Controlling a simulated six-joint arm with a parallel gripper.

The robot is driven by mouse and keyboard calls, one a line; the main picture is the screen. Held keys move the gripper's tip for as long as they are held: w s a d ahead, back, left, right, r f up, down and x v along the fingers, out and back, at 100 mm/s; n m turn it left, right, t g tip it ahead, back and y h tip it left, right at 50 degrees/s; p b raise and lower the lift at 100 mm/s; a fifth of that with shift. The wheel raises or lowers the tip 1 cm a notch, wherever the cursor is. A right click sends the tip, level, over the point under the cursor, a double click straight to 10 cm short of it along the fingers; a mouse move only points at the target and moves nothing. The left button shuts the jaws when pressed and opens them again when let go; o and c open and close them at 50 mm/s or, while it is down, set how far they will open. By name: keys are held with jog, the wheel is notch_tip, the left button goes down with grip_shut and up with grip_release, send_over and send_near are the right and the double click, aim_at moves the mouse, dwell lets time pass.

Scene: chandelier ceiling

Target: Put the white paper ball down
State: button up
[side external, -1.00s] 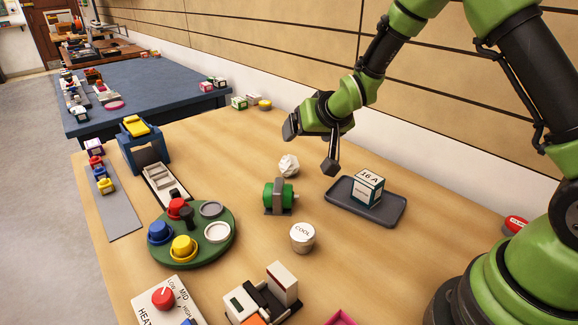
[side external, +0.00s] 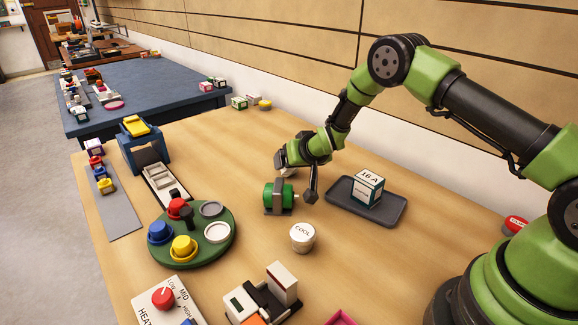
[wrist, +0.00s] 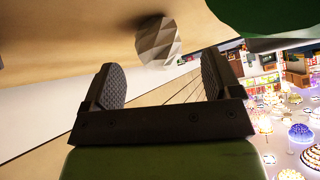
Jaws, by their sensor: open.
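The white paper ball (wrist: 158,42) is a crumpled, faceted lump resting on the wooden table. In the wrist view it sits just beyond my fingertips, roughly between the two fingers in the picture and apart from them. In the side external view only a small pale part of the ball (side external: 288,172) shows, the rest hidden by my gripper (side external: 297,177). My gripper, also in the wrist view (wrist: 163,80), is open with nothing between its dark fingers. It is low over the table, behind the green motor-like part.
The green motor-like part (side external: 278,197) stands close in front of my gripper. A dark tray (side external: 396,211) with a "16 A" box (side external: 368,187) is to the right. A "COOL" cap (side external: 302,237) is nearer the camera. A green round board (side external: 195,253) holds coloured knobs at left.

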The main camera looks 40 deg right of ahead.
aim_at(291, 176)
jog(key=shift+x, duration=1.8)
jog(key=shift+c, duration=0.5)
jog(key=c, duration=1)
jog(key=shift+r, duration=0.1)
notch_tip(291, 176, up, 10)
jog(key=shift+f, duration=0.1)
